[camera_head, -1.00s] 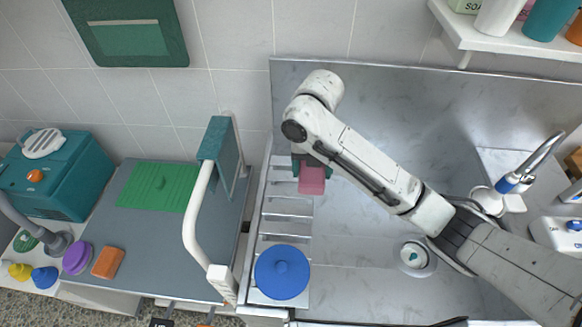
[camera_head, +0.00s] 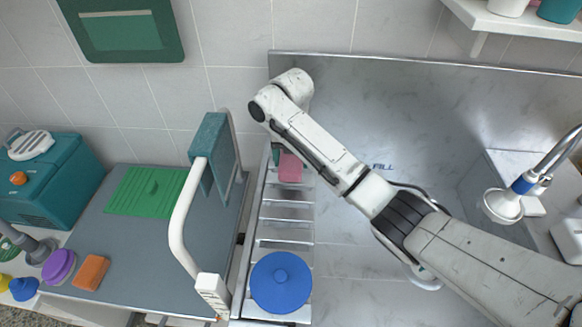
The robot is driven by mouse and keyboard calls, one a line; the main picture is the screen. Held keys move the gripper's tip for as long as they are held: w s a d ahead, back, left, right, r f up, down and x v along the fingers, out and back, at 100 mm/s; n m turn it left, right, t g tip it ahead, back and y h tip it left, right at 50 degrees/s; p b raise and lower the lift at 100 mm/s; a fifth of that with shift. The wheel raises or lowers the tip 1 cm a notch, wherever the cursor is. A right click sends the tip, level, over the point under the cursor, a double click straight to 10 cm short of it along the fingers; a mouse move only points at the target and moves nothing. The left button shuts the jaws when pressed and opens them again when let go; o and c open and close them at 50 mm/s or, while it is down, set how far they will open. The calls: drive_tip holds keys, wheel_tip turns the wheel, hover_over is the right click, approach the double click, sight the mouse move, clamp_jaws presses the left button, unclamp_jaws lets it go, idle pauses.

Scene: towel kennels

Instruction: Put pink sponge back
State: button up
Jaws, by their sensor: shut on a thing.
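The pink sponge (camera_head: 290,168) is at the far end of the slatted metal rack along the left side of the steel basin. My gripper (camera_head: 277,156) is shut on it, mostly hidden behind the sponge and under my arm's wrist. The sponge appears to be over or at the rack's far slot; I cannot tell whether it touches the slats.
A blue round lid (camera_head: 281,282) sits at the rack's near end. A white curved rail (camera_head: 181,215) and teal panel (camera_head: 210,150) stand just left of the rack. An orange sponge (camera_head: 91,272) and green mat (camera_head: 147,191) lie on the grey counter. A faucet (camera_head: 525,185) stands right.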

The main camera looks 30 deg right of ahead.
sight(291, 166)
drive_tip(key=shift+w+f, duration=0.15)
drive_tip(key=shift+f, duration=1.6)
drive_tip(key=shift+f, duration=0.1)
drive_tip(key=o, duration=1.1)
wheel_tip(291, 166, up, 12)
drive_tip(key=shift+r+p, duration=0.15)
drive_tip(key=shift+p, duration=0.65)
